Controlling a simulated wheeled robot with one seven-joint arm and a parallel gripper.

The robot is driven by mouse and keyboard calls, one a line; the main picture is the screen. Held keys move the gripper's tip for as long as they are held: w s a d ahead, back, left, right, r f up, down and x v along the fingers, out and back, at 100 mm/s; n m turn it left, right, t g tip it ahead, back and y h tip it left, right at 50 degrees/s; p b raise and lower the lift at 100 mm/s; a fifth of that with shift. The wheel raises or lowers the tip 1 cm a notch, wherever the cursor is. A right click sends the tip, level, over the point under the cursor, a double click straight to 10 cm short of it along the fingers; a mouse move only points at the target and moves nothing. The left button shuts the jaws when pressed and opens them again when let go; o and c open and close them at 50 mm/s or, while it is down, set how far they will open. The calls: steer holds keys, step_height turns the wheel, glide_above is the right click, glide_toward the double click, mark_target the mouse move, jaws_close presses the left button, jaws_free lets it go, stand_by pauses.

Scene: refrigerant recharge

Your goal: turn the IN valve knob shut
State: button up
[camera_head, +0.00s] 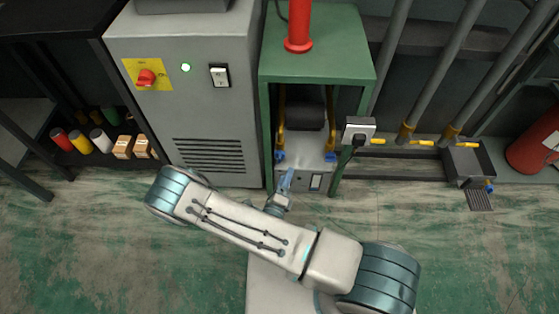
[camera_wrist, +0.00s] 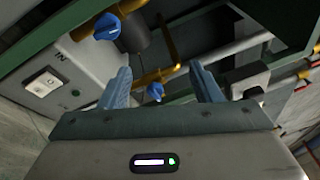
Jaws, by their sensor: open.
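In the wrist view, one blue valve knob (camera_wrist: 107,27) sits on a brass pipe at the upper left, beside a grey panel with an IN label (camera_wrist: 60,57). A second blue knob (camera_wrist: 155,91) shows between my fingers. My gripper (camera_wrist: 162,78) is open, with nothing between its pads that I can see held. In the head view, my gripper (camera_head: 285,182) is low in front of the green stand. A blue knob shows at the left (camera_head: 280,156) and another at the right (camera_head: 330,157). I cannot tell for certain which of these is IN.
The green stand (camera_head: 325,62) frames the valves, with its legs close to my gripper. A grey cabinet (camera_head: 195,120) stands to the left. A socket box with a black plug (camera_head: 358,131) is at the right leg. The floor in front is clear.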

mark_target(279, 160)
step_height(279, 160, down, 6)
steer(key=s+a+n+y, duration=0.1)
steer(key=a+n+y, duration=0.1)
steer(key=n+y, duration=0.35)
steer(key=w+b, duration=0.4)
steer(key=w, duration=0.7)
steer(key=shift+w+d, duration=0.1)
steer(key=shift+w, duration=0.9)
